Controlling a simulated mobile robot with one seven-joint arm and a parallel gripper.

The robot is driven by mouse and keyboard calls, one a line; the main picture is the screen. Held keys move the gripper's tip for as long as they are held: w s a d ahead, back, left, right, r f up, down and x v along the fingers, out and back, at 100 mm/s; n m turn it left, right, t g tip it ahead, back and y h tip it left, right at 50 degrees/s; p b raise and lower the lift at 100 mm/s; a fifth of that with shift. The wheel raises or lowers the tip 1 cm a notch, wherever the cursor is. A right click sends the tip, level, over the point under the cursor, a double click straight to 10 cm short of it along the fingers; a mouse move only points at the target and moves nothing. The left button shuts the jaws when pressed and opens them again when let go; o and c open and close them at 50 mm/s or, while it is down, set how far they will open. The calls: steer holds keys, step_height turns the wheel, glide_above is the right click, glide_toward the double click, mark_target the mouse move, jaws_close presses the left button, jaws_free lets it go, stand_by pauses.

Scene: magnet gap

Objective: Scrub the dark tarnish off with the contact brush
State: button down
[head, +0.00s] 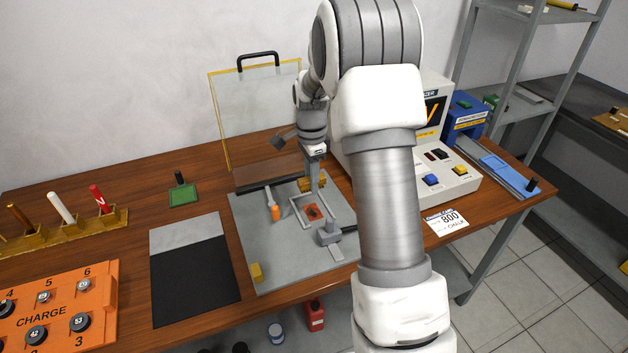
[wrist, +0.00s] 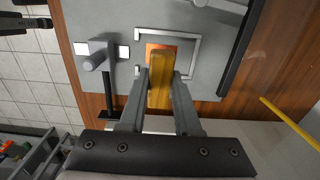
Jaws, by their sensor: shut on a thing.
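My gripper (head: 314,187) is shut on the contact brush (wrist: 160,82), a block with a yellow-brown wooden back held between both fingers. The brush (head: 305,184) also shows at the far side of the plate in the head view. The copper-orange plate (head: 312,212) lies inside a light grey bracket (head: 297,208) on the grey work board, with a dark tarnish patch near its middle. In the wrist view the brush covers much of the plate (wrist: 153,47). The bristles are hidden, and I cannot tell whether they touch the plate.
A grey clamp (head: 330,236) stands right by the bracket. A clear upright panel (head: 254,110) with a yellow frame stands behind the board (head: 290,270). The board's front left is mostly free.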

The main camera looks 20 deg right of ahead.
steer(key=shift+w+d, duration=0.15)
steer(key=shift+d, duration=0.1)
stand_by(0.3)
steer(key=shift+f+b, duration=1.05)
steer(key=shift+f, duration=1)
steer(key=shift+r, duration=0.15)
